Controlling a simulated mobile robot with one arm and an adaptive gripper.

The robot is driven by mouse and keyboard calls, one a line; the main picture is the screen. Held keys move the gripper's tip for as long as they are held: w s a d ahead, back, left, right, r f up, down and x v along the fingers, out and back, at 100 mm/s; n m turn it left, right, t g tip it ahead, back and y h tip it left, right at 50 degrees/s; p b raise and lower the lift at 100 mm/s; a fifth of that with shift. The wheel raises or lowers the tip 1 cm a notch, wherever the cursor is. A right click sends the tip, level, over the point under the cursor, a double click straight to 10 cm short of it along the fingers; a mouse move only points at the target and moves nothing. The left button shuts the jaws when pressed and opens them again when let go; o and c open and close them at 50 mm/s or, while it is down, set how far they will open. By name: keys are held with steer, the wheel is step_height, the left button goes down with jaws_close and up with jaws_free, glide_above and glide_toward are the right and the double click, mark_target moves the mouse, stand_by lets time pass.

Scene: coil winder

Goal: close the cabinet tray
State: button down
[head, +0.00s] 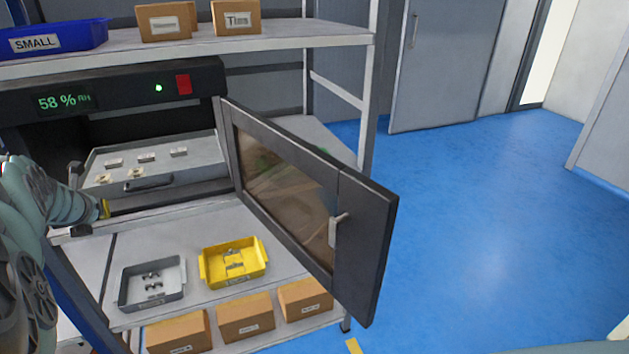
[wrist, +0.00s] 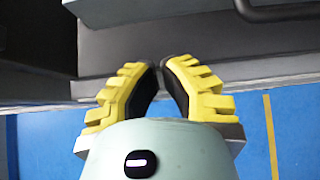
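The cabinet tray (head: 205,150) is a grey, shallow tray inside the dark humidity cabinet (head: 120,82). It holds several small parts and has a dark handle (head: 148,184) on its front. It appears to stick out toward the cabinet opening. My gripper (head: 106,208) is at the left of the opening, below and left of the handle; my arm hides part of that side. In the wrist view the yellow fingers (wrist: 160,72) nearly meet at the tips, with nothing seen between them. A dark bar, probably the handle (wrist: 285,13), shows at the top right. Contact cannot be told.
The cabinet door (head: 362,245) stands wide open to the right. Below are a grey bin (head: 152,299), a yellow bin (head: 233,279) and cardboard boxes (head: 245,318). A blue SMALL bin (head: 70,37) sits on the top shelf. Blue floor (head: 480,230) is clear at right.

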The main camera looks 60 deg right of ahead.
steer(key=r+p, duration=0.2)
steer(key=shift+a+r+p, duration=0.2)
steer(key=shift+r+p, duration=0.1)
steer(key=p+v, duration=0.7)
steer(key=p, duration=0.3)
steer(key=shift+s+a+p, duration=0.3)
steer(key=shift+p, duration=0.05)
